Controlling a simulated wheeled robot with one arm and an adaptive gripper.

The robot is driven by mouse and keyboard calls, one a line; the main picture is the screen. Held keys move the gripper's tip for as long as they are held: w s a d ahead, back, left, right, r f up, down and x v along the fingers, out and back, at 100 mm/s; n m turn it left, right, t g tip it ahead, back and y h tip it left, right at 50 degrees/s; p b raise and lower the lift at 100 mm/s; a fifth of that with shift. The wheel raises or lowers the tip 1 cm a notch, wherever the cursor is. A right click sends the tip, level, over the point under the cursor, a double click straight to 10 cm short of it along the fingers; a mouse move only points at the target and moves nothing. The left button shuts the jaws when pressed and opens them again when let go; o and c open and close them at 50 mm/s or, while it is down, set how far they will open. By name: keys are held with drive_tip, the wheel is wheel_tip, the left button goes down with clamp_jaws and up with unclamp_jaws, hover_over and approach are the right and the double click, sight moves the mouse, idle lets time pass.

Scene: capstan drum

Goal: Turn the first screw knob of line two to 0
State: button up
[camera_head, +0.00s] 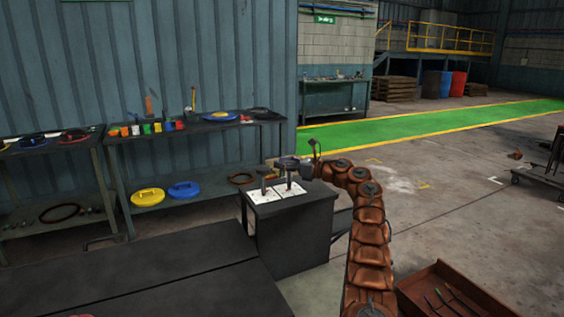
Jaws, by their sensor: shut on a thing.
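A dark control box (294,229) stands in the middle of the picture with two white panels on its top. A dark post-like knob (264,184) rises from the left panel (257,197) and stands free. My brown segmented arm bends over the box from the right. My gripper (288,168) is above the right panel (285,191), shut on what looks like the dark knob there. The fingers cover most of that knob, so its setting cannot be read. The panel markings are too small to read, so I cannot tell which panel is line two.
A long bench (193,131) with coloured pots and discs stands behind the box, against the blue wall. A brown tray (435,293) with thin tools is at the lower right. A black flat surface (130,285) fills the lower left.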

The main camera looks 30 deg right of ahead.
drive_tip(key=shift+s+d+r, duration=0.1)
drive_tip(key=shift+s+d, duration=0.05)
drive_tip(key=shift+d, duration=0.15)
drive_tip(key=o, duration=0.9)
drive_tip(key=shift+s, duration=0.1)
drive_tip(key=shift+o, duration=0.4)
drive_tip(key=shift+a, duration=0.2)
drive_tip(key=v, duration=1.2)
